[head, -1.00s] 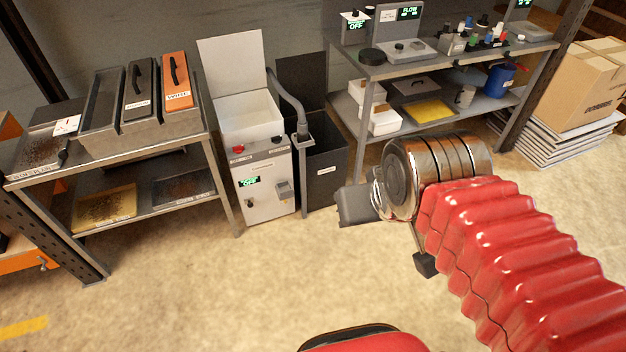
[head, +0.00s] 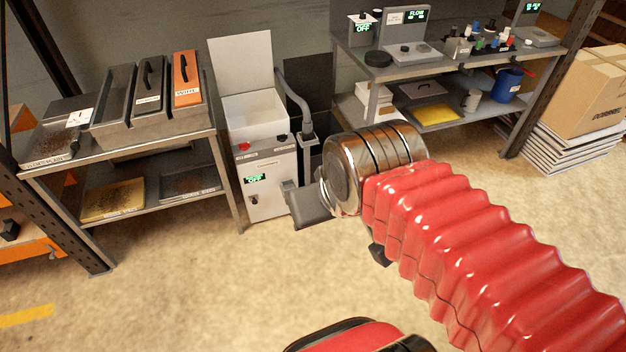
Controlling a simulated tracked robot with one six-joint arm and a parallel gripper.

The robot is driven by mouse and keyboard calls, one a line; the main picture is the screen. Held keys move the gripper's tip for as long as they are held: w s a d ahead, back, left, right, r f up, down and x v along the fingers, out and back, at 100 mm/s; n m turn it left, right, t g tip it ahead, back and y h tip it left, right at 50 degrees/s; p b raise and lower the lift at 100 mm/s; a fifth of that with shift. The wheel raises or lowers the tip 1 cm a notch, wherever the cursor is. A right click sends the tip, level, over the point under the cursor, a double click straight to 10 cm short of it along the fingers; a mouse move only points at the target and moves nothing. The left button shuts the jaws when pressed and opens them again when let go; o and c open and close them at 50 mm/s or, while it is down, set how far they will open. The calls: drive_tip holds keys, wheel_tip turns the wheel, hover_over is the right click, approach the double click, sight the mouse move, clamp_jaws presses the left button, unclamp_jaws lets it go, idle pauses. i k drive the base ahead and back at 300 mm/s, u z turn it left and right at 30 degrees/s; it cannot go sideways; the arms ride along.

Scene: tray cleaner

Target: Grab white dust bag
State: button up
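I cannot make out a white dust bag for certain. A white machine (head: 268,185) stands on the floor with its lid (head: 240,62) raised and its white top bin (head: 255,115) open. Its display reads OFF. What lies deep in the bin is hidden. My gripper (head: 308,208) is a dark grey shape at the end of the metal wrist, in front of the machine's lower right side. I cannot tell whether it touches the machine. Its fingers are not clear, and I see nothing held.
A grey hose (head: 292,92) runs on the machine's right. A shelf with trays (head: 150,127) stands left, a workbench (head: 440,62) back right, and cardboard boxes (head: 590,85) far right. Front floor is clear.

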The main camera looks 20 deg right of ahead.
sight(385, 112)
drive_tip(key=i, duration=1)
drive_tip(key=z, duration=2.05)
